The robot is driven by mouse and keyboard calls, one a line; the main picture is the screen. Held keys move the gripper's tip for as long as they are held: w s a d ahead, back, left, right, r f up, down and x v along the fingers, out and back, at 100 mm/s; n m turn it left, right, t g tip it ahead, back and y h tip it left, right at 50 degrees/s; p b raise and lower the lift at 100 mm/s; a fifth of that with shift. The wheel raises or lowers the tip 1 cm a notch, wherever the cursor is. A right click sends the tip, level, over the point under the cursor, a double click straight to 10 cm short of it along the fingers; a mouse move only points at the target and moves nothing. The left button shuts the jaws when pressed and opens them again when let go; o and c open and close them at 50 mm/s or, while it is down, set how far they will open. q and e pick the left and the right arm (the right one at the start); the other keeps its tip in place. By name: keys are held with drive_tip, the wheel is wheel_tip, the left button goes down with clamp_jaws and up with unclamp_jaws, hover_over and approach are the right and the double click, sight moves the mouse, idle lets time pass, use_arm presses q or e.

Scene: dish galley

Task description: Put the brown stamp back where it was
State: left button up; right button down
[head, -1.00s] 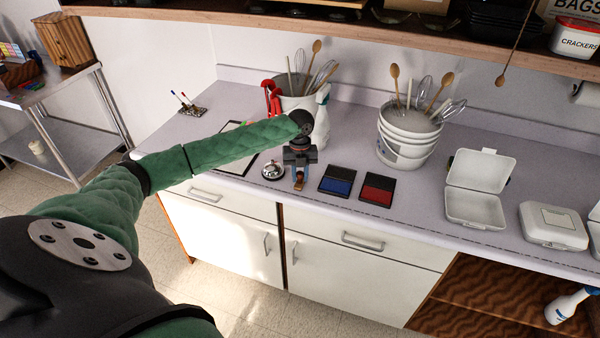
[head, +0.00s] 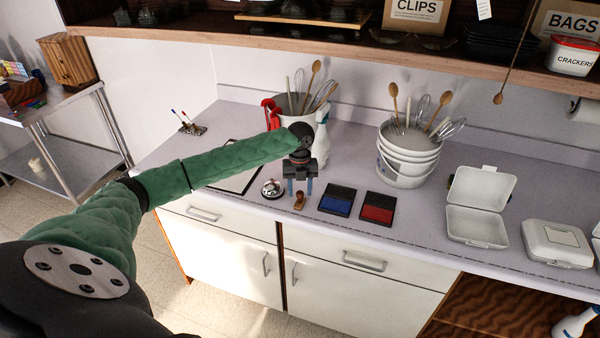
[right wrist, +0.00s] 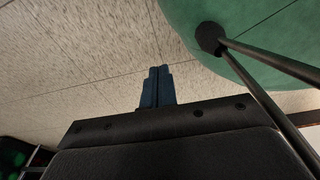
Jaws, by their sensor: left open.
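The brown stamp (head: 299,201) stands on the counter between the silver bell (head: 271,189) and the blue ink pad (head: 337,201). The red ink pad (head: 379,207) lies to the right of the blue one. My left gripper (head: 300,192) points down over the stamp in the head view. Its two blue fingers are apart, one to each side above the stamp, and hold nothing. My right gripper (right wrist: 157,84) shows only in the right wrist view, over the floor. Its blue fingers are together with nothing visible between them.
Behind my left gripper stand a spray bottle (head: 321,141) and a utensil bucket (head: 297,104). A clipboard (head: 236,180) lies left, partly under my arm. White buckets (head: 408,155) and an open white box (head: 477,226) stand right. A shelf (head: 330,50) overhangs the back.

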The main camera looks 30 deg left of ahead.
sight(300, 191)
use_arm(q)
wheel_tip(300, 191, up, 10)
drive_tip(key=w+b, duration=0.1)
drive_tip(key=b, duration=0.3)
drive_tip(key=shift+a, duration=0.35)
use_arm(e)
drive_tip(key=w+a+r, duration=0.2)
drive_tip(key=w+r, duration=0.1)
drive_tip(key=w, duration=0.6)
drive_tip(key=shift+w+a+r+t, duration=0.25)
drive_tip(key=shift+a+t, duration=0.05)
drive_tip(key=shift+a, duration=0.05)
drive_tip(key=shift+w+d, duration=0.1)
use_arm(q)
drive_tip(key=shift+f, duration=0.15)
